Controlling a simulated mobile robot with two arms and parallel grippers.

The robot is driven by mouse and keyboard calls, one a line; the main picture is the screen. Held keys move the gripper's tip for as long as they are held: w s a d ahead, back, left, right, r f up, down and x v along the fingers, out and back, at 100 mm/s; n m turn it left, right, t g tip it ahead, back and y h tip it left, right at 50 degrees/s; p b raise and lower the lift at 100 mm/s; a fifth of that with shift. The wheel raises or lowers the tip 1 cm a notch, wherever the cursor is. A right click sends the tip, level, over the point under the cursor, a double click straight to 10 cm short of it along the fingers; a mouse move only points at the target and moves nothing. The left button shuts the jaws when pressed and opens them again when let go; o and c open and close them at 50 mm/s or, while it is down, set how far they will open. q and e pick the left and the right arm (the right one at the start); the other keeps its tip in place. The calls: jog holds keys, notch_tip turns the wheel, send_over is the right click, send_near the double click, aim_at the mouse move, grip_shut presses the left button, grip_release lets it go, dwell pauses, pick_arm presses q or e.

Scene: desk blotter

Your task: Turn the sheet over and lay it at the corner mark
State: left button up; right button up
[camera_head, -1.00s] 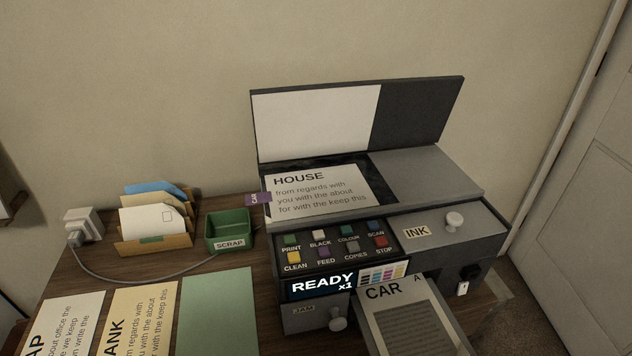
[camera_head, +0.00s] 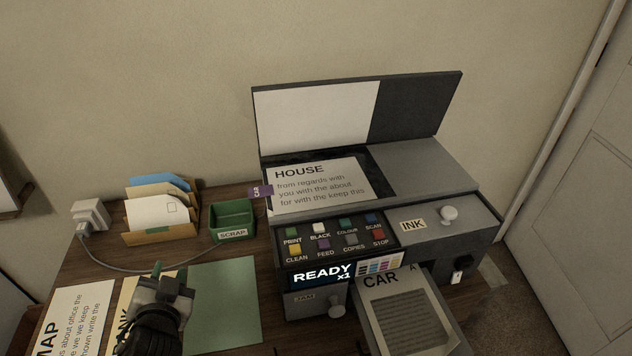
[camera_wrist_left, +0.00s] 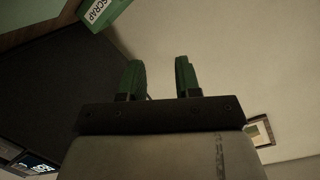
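A white sheet headed HOUSE (camera_head: 318,186) lies print side up on the dark scanner glass (camera_head: 380,172) of the printer, whose lid (camera_head: 318,118) stands open. A purple tab (camera_head: 260,192) sticks out at the sheet's left edge. I cannot make out a corner mark. My left gripper (camera_head: 172,278) is over the desk at lower left, in front of a cream sheet and well left of the HOUSE sheet. In the left wrist view its two green fingers (camera_wrist_left: 161,80) stand apart with nothing between them. My right gripper is not in view.
A green SCRAP tray (camera_head: 232,221) and a folder rack (camera_head: 160,212) stand left of the printer (camera_head: 440,212). A cable runs along the desk from a plug (camera_head: 90,213). A green sheet (camera_head: 225,300) and a MAP sheet (camera_head: 70,318) lie in front. A tray with a CAR sheet (camera_head: 400,315) juts out.

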pick_arm(q)
jog(key=w+d+r+m+t+h, duration=0.4)
jog(key=w+r+m+h, duration=0.4)
jog(key=m+h, duration=0.7)
jog(key=w+d+f+m+g, duration=0.1)
jog(key=w+d+m+g, duration=0.1)
jog(key=w, duration=0.1)
jog(key=w+d+m+g, duration=0.1)
jog(key=w+d+m, duration=0.1)
jog(key=d+m, duration=0.1)
jog(key=w+d+f+m+g+h+p, duration=0.1)
jog(key=w+d+m+g, duration=0.1)
jog(key=w+d+m, duration=0.1)
jog(key=shift+w+d+f+g, duration=0.15)
jog(key=shift+w+f+g, duration=0.15)
jog(key=shift+w, duration=0.05)
grip_shut()
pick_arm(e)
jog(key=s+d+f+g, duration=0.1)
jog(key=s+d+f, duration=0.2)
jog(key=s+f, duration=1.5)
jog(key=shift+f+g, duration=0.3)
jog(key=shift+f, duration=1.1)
